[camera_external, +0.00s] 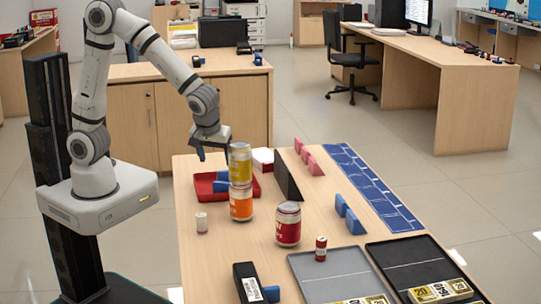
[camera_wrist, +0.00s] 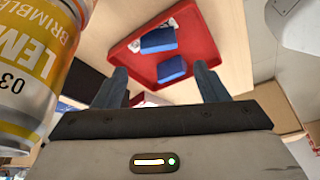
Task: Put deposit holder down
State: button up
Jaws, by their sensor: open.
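My gripper (camera_external: 210,145) is open above the far left part of the counter, close to the yellow can. In the wrist view its two fingers (camera_wrist: 160,68) are spread with nothing held between them. Below is a red tray (camera_external: 204,190), also in the wrist view (camera_wrist: 206,30), with blue blocks (camera_wrist: 158,40) lying in it; the fingers look apart from them. I cannot tell for certain which thing is the deposit holder. A yellow can (camera_external: 240,165) stands on an orange can (camera_external: 241,204) beside the tray; the yellow one fills the left of the wrist view (camera_wrist: 30,75).
A red can (camera_external: 288,226), a small white can (camera_external: 202,223) and a small red cylinder (camera_external: 320,249) stand nearby. A black upright panel (camera_external: 287,178) is right of the cans. Grey (camera_external: 318,272) and black (camera_external: 405,262) trays lie in front. A blue strip (camera_external: 370,185) runs along the right.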

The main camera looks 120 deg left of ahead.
jog(key=s+d+r+m+t+h, duration=0.1)
jog(key=s+d+r+m, duration=0.1)
jog(key=d+m, duration=0.5)
jog(key=s+d+r+m+t+h, duration=0.1)
jog(key=s+d+r+m, duration=0.2)
jog(key=d+m, duration=0.4)
jog(key=s+d+r+m+t+h, duration=0.2)
jog(key=s+d+r+m, duration=0.1)
jog(key=d+m, duration=0.3)
jog(key=shift+s+d+m, duration=0.4)
jog(key=shift+s+m, duration=0.3)
jog(key=shift+s, duration=0.05)
